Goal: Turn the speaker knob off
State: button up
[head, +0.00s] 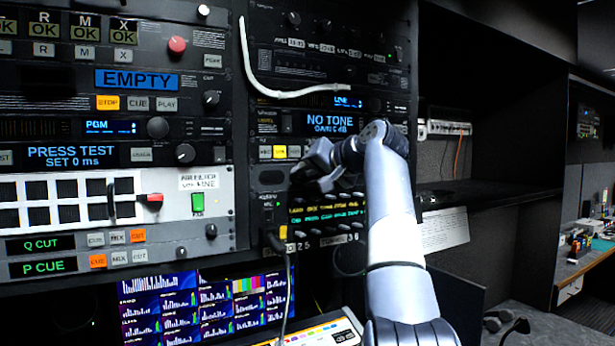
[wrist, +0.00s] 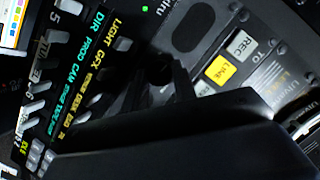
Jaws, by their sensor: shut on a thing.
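My gripper (head: 305,174) reaches the rack panel below the blue "NO TONE" display in the head view. In the wrist view its dark fingers (wrist: 165,84) are shut on a small black knob (wrist: 158,66) on the panel face. The knob is mostly hidden by the fingers, and its label and pointer cannot be read. In the head view my gripper and arm cover the knob.
A key panel with lit yellow and green labels (wrist: 92,78) lies close beside the fingers. A yellow button (wrist: 220,70) is on the other side. A pale cable (head: 290,93) hangs above, and a dark cable (head: 288,290) hangs below. Open shelves (head: 465,160) stand to the right.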

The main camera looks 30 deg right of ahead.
jog(key=n+h, duration=0.2)
jog(key=n, duration=0.1)
jog(key=shift+a+n+h, duration=0.25)
jog(key=shift+n+h, duration=0.15)
jog(key=shift+a+f+n+h, duration=0.1)
jog(key=shift+n+h, duration=1)
jog(key=shift+n, duration=0.4)
jog(key=o, duration=1)
jog(key=shift+s, duration=0.1)
jog(key=v, duration=0.5)
jog(key=b+v, duration=0.1)
jog(key=v, duration=0.4)
jog(key=shift+s+a+r, duration=0.1)
jog(key=shift+s+r, duration=0.15)
jog(key=shift+r, duration=0.1)
